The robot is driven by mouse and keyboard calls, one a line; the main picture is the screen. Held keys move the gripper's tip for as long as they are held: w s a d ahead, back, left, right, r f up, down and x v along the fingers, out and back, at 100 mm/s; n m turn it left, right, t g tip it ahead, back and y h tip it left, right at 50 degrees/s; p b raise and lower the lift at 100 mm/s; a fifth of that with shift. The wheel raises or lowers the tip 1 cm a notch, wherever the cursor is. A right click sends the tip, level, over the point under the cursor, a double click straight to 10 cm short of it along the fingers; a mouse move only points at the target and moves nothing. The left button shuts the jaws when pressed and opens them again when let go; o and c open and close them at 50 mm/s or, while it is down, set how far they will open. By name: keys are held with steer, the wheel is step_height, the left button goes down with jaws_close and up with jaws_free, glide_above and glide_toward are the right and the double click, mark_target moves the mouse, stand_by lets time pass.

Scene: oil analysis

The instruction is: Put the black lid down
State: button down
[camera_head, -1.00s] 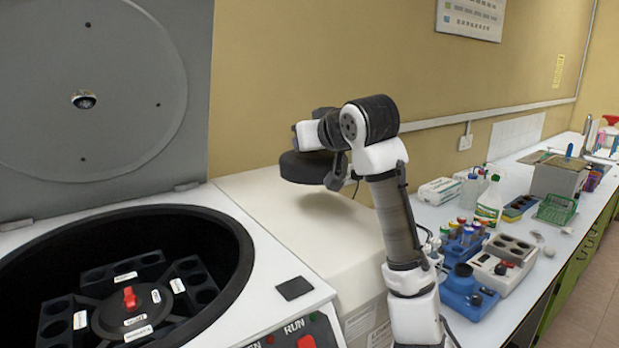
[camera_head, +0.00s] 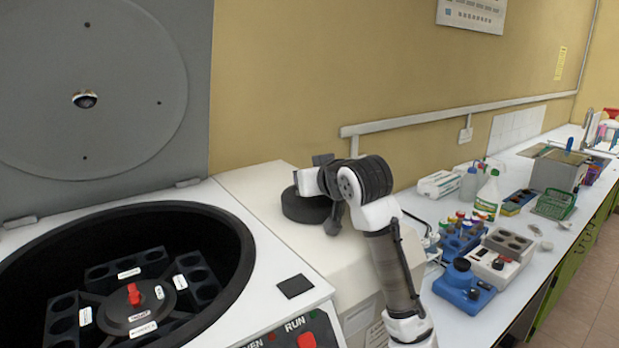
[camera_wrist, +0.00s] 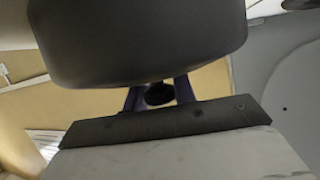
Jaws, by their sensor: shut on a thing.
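The black lid (camera_head: 303,209) is a thick round disc at the top of the cream-white box beside the centrifuge in the head view. It is very low over the box top or resting on it; I cannot tell which. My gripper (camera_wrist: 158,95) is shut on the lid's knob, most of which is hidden. In the wrist view the lid (camera_wrist: 140,40) fills the upper middle as a large dark shape. In the head view my arm covers part of the lid's right side.
The open centrifuge (camera_head: 262,262) stands at left with its grey cover (camera_head: 95,90) raised. The cream-white box (camera_head: 250,190) has bare top around the lid. The yellow wall is close behind. A bench at right carries a blue rack (camera_head: 462,240), a spray bottle (camera_head: 488,195) and a blue device (camera_head: 464,288).

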steer(key=c, duration=1.1)
jaws_free()
steer(key=shift+f, duration=0.1)
steer(key=shift+c, duration=0.2)
steer(key=shift+s, duration=0.1)
steer(key=b+v, duration=0.4)
steer(key=v, duration=0.8)
steer(key=shift+r, duration=0.2)
